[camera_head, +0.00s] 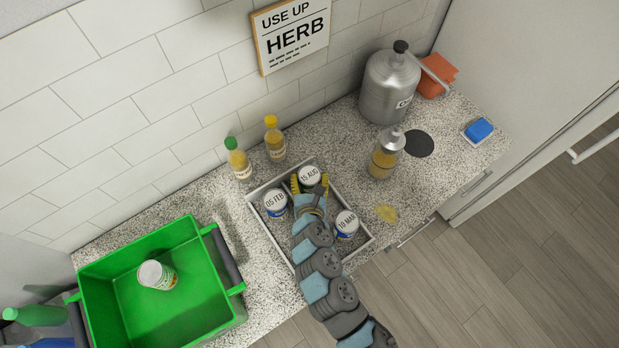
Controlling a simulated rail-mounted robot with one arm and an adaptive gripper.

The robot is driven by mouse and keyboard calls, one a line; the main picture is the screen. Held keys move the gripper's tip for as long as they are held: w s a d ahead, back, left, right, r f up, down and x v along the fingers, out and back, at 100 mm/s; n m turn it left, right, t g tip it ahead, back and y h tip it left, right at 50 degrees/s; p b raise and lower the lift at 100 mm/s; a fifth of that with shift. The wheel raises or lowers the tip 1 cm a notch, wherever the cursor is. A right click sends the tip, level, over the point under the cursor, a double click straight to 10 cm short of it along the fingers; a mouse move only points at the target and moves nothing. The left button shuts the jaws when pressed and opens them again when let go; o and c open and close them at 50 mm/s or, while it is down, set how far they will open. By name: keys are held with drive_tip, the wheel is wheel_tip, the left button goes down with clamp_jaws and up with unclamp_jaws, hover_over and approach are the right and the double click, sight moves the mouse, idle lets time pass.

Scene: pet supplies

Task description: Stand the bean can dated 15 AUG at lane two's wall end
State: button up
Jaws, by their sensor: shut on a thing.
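The bean can dated 15 AUG (310,174) is at the wall end of the white tray (264,229), on its right side; the first digit of its date is partly covered. My gripper (310,184) reaches in from the front, its yellow fingers on either side of this can and shut on it. The can looks upright; I cannot tell whether its base touches the tray floor. A can dated 05 FEB (275,203) stands in the left part of the tray. A can marked 10 MAR (346,223) stands near the right front.
Two bottles, green-capped (239,162) and yellow-capped (275,139), stand behind the tray by the tiled wall. A green crate (190,232) holding a can (157,275) is at left.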

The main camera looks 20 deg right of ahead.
sight(310, 187)
drive_tip(key=shift+f, duration=0.15)
drive_tip(key=o, duration=1.3)
drive_tip(key=shift+c, duration=0.2)
drive_tip(key=shift+r, duration=0.25)
drive_tip(key=shift+p+v, duration=0.45)
drive_tip(key=shift+v, duration=1.5)
